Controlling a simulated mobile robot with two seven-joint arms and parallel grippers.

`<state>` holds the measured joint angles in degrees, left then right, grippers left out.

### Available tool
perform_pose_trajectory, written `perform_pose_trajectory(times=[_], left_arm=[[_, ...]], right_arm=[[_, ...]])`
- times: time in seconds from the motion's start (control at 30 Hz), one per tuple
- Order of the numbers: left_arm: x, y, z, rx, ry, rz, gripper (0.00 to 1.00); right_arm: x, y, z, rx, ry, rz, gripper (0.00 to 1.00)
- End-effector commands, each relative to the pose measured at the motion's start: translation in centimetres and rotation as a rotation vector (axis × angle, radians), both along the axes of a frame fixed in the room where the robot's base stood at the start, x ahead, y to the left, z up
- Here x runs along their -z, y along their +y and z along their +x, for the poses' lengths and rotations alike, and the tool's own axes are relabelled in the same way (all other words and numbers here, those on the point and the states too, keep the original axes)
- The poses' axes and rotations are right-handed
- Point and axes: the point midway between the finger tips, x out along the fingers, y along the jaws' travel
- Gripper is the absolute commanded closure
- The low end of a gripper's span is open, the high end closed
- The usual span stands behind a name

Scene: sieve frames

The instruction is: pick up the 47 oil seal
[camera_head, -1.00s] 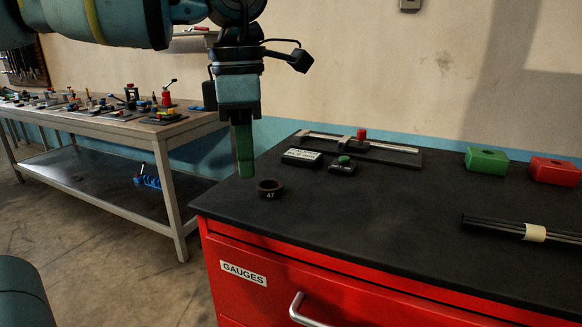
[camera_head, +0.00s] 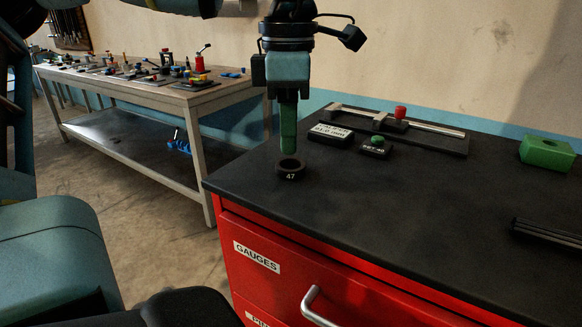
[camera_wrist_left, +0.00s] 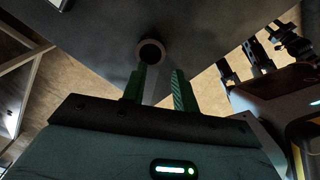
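The 47 oil seal (camera_head: 290,176) is a small dark ring marked 47, lying flat on the black top near the left edge of the red cabinet. My left gripper (camera_head: 289,151) points straight down with green fingers; their tips appear just behind or above the seal's far rim. In the left wrist view the seal (camera_wrist_left: 150,52) lies beyond the fingertips, nearer the left finger. The two fingers of my left gripper (camera_wrist_left: 160,72) are apart with nothing between them. I cannot tell the exact height of the tips over the top.
On the black cabinet top (camera_head: 400,230), a white-labelled block (camera_head: 331,134), a green-knobbed block (camera_head: 376,147) and a rail with a red knob (camera_head: 400,113) stand behind the seal. A green block (camera_head: 547,152) and dark rods (camera_head: 548,232) are to the right. A cluttered bench (camera_head: 150,92) stands left.

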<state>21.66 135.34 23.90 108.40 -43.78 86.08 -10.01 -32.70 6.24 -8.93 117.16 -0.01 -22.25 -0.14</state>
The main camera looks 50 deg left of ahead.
Motion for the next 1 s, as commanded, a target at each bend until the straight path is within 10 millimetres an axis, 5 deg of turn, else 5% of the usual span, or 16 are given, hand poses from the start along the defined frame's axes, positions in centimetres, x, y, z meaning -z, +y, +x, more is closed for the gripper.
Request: perform_pose_trajectory(times=[0.33, 0.67, 0.9, 1.0], left_arm=[[4.4, -0.4, -0.1, 0.001, 0.004, 0.000, 0.71], [5.1, -0.4, 0.0, 0.000, 0.001, 0.000, 0.71], [5.0, -0.4, 0.0, 0.000, 0.001, 0.000, 1.00], [5.0, -0.4, 0.0, 0.000, 0.001, 0.000, 1.00]], right_arm=[[-0.2, 0.0, 0.6, -0.001, -0.012, 0.000, 0.64], [-0.3, 0.0, 0.8, -0.001, -0.016, 0.000, 0.64], [-0.3, 0.0, 0.7, -0.001, -0.013, 0.000, 0.64], [-0.2, 0.0, 0.5, -0.001, -0.011, -0.001, 0.64]])
